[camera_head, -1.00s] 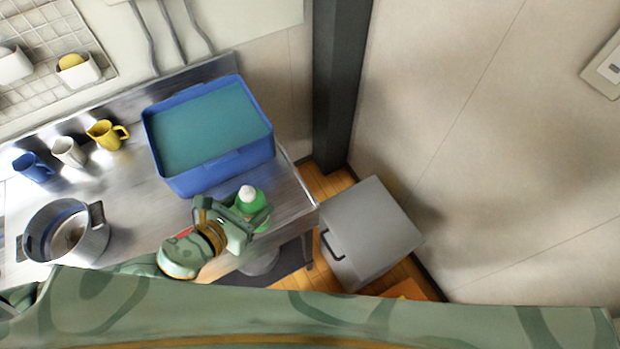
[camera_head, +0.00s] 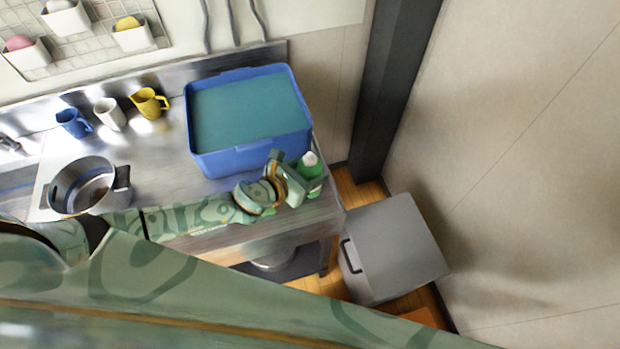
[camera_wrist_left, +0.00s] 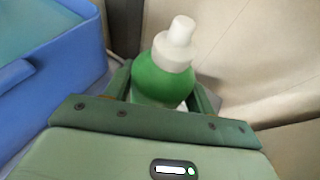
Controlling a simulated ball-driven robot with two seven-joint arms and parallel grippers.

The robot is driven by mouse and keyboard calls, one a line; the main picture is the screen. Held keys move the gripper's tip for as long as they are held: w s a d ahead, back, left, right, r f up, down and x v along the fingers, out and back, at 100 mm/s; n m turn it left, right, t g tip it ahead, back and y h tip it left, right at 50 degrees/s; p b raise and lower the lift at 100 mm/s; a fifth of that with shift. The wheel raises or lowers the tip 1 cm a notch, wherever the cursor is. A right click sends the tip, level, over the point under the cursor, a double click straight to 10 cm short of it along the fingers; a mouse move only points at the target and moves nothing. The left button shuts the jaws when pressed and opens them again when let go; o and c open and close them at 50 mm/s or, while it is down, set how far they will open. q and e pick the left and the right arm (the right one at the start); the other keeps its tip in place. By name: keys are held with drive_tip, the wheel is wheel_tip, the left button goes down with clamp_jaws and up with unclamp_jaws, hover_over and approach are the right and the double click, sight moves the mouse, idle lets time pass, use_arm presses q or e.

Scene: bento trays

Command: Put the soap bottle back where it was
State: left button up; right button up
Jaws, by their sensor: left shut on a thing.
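The soap bottle (camera_head: 312,170) is green with a white cap and stands upright near the right end of the steel counter, in front of the blue tub's right corner. My left gripper (camera_head: 298,180) is shut on it from the left. In the left wrist view the bottle (camera_wrist_left: 165,78) sits between the two fingers of my left gripper (camera_wrist_left: 165,95), cap up. Its base is hidden, so I cannot tell whether it touches the counter. My right gripper is not in view.
The blue tub (camera_head: 250,159) stands close beside the bottle. A steel pot (camera_head: 105,196) and blue, white and yellow mugs (camera_head: 149,103) are to the left. A grey bin (camera_head: 392,245) stands on the floor past the counter's right end.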

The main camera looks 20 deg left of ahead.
sight(309, 178)
use_arm(q)
wheel_tip(309, 178, down, 4)
drive_tip(key=shift+w+r+b, duration=0.15)
drive_tip(key=shift+r+b, duration=0.1)
drive_tip(key=shift+b, duration=0.75)
drive_tip(key=shift+r, duration=0.15)
drive_tip(key=o, duration=1.2)
drive_tip(key=shift+f, duration=0.2)
drive_tip(key=shift+s+r, duration=0.2)
drive_tip(key=shift+r, duration=0.05)
drive_tip(key=p+v, duration=0.1)
drive_tip(key=v, duration=1)
drive_tip(key=shift+s+a, duration=0.25)
drive_tip(key=shift+a, duration=0.05)
